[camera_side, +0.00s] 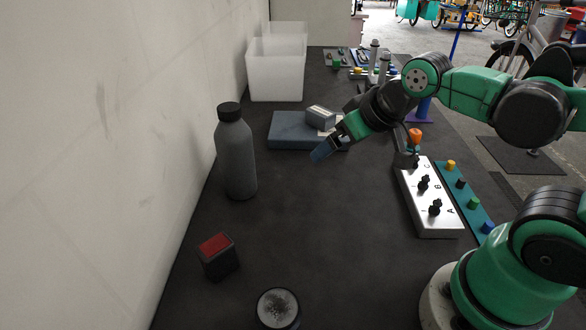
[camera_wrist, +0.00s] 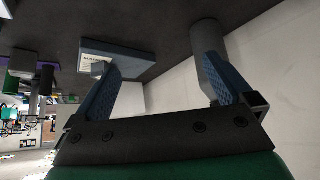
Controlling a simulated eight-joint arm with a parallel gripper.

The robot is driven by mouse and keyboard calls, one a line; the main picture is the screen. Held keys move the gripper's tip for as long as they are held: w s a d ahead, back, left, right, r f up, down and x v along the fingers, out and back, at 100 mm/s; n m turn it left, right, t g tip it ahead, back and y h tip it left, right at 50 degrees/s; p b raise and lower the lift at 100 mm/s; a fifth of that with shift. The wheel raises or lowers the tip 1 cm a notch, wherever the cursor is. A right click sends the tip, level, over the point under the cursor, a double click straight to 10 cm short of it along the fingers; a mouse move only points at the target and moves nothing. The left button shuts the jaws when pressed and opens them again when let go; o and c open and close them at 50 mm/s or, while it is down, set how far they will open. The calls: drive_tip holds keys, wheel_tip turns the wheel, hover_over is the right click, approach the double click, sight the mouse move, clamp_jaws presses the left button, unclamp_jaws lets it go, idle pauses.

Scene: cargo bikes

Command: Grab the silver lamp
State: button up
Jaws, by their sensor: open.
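My gripper (camera_side: 322,152) is open and empty, above the table in front of the box and pointing down to the left. In the wrist view, the fingers of my gripper (camera_wrist: 163,68) are spread wide.
A grey bottle (camera_side: 237,155) stands upright left of my gripper. A red-topped black block (camera_side: 217,256) and a round tin (camera_side: 278,308) are nearer. White bins (camera_side: 277,75) stand behind. A switch panel (camera_side: 432,205) lies right. The middle of the table is clear.

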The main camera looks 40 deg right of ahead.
drive_tip(key=w+d+f+m+t+h, duration=0.1)
drive_tip(key=w+d+m+h, duration=0.3)
drive_tip(key=d, duration=0.5)
drive_tip(key=w+d+f+m+h, duration=0.1)
drive_tip(key=w+d+m+h, duration=0.15)
drive_tip(key=w+d, duration=0.5)
drive_tip(key=s+d+f+m+h, duration=0.1)
drive_tip(key=d+f, duration=0.1)
drive_tip(key=d, duration=0.3)
drive_tip(key=s+d+f+m+h, duration=0.1)
drive_tip(key=d+f, duration=0.2)
drive_tip(key=d, duration=0.1)
drive_tip(key=s+d+f+m+h, duration=0.2)
drive_tip(key=d+f, duration=0.1)
drive_tip(key=d, duration=0.2)
drive_tip(key=shift+d+g, duration=0.35)
drive_tip(key=shift+g, duration=0.05)
drive_tip(key=shift+x, duration=2.75)
drive_tip(key=c, duration=1.4)
